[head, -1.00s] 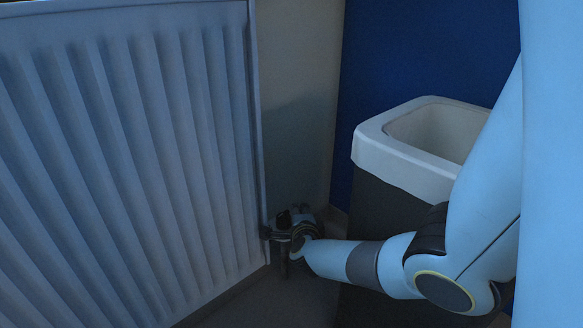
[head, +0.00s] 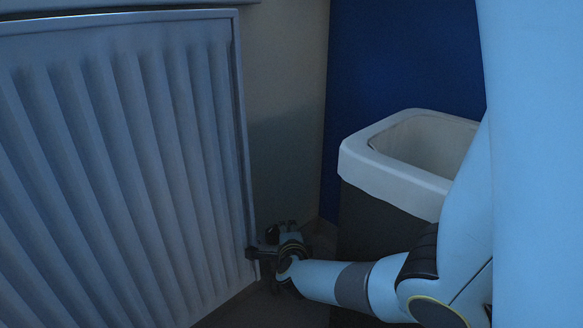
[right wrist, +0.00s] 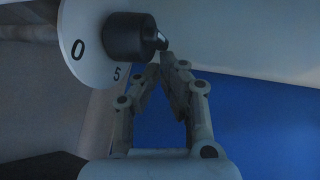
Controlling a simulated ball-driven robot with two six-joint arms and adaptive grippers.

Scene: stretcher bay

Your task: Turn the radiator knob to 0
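The radiator knob (right wrist: 130,38) is a black cylinder on a white round dial (right wrist: 88,62) in the right wrist view. A 0 is printed left of it and a 5 below it. A pale pointed tip on the knob faces right, away from the 0. My right gripper (right wrist: 160,66) has its fingertips together just below this tip; I cannot tell whether they touch it. Nothing shows between the fingers. In the head view my right gripper (head: 254,254) is at the radiator's lower right edge, and I cannot make out the knob there. My left gripper is out of view.
The ribbed radiator (head: 120,170) fills the left of the head view. A bin with a white rim (head: 385,178) and dark body stands right of the gripper, behind my right arm. A blue wall panel (head: 395,60) is behind it. A narrow floor gap lies between radiator and bin.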

